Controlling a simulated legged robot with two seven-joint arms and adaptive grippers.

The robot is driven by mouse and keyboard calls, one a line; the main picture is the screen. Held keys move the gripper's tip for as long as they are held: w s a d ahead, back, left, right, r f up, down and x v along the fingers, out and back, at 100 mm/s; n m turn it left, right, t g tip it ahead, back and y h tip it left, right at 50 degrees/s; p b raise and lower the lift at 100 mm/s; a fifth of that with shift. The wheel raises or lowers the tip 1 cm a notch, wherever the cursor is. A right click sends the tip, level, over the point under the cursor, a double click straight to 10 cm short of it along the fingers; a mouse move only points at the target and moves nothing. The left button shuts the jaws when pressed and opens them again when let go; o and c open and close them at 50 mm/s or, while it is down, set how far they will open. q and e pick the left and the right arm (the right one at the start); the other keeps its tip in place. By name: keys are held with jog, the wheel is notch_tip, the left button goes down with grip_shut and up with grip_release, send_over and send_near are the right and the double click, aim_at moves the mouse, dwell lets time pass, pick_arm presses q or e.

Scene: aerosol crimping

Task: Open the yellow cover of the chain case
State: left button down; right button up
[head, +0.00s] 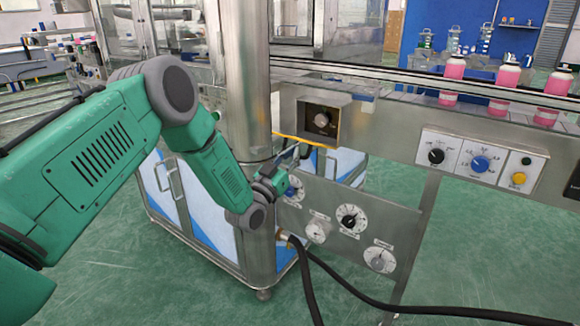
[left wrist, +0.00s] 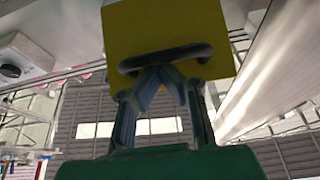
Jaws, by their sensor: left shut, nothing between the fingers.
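The yellow cover (left wrist: 165,30) of the chain case fills the upper middle of the left wrist view. A dark bar handle (left wrist: 140,62) runs across its lower part. My left gripper (left wrist: 165,72) is shut, with its fingertips together at the handle and nothing between them. I cannot tell whether they touch the handle. In the head view the cover is a thin yellow strip (head: 302,141), seen nearly edge-on. My left gripper (head: 290,160) is just below it, beside the steel column. My right gripper is not in view.
A thick steel column (head: 240,80) stands close beside my left forearm. A panel with dials (head: 345,222) hangs below. Dark hoses (head: 310,285) run to the right. Pink bottles (head: 455,68) stand on the conveyor.

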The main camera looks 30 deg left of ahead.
pick_arm(q)
jog(key=shift+w+d+f+b, duration=0.15)
jog(key=shift+f+b, duration=0.7)
jog(key=shift+f, duration=0.6)
jog(key=shift+w+a+f+b, duration=0.1)
jog(key=shift+f+b, duration=0.7)
jog(key=shift+f, duration=0.6)
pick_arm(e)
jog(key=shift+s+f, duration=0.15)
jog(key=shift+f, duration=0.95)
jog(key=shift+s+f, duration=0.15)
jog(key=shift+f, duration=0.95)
pick_arm(q)
jog(key=shift+d+f, duration=0.1)
